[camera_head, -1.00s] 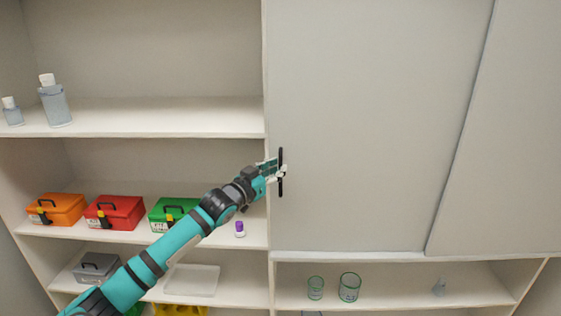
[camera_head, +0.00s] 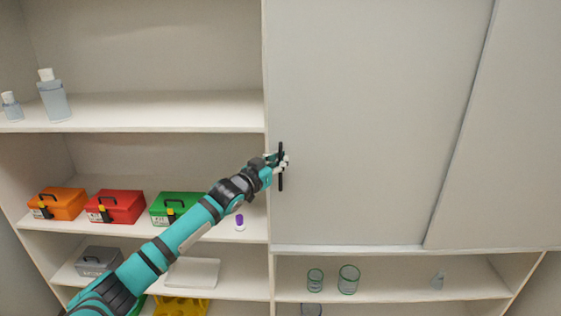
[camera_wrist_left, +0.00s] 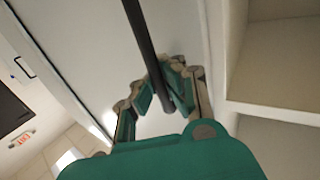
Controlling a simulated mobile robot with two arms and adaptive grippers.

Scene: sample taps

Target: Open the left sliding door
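The left sliding door (camera_head: 370,120) is a large pale grey panel, with its left edge against the cabinet's middle upright. Its black vertical bar handle (camera_head: 281,180) is near that edge; the handle also shows in the left wrist view (camera_wrist_left: 141,35). My left gripper (camera_head: 280,161) is at the handle's middle. In the left wrist view its fingers (camera_wrist_left: 161,90) stand on either side of the bar, with the bar nearer the right-hand finger. They look parted, with a small gap on the left side. My right gripper is not in view.
A second sliding panel (camera_head: 510,150) is at the right. Open shelves at left hold bottles (camera_head: 54,98), orange (camera_head: 58,204), red (camera_head: 118,208) and green (camera_head: 172,208) kits and a purple-capped vial (camera_head: 240,222). Glass beakers (camera_head: 348,280) stand below the door.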

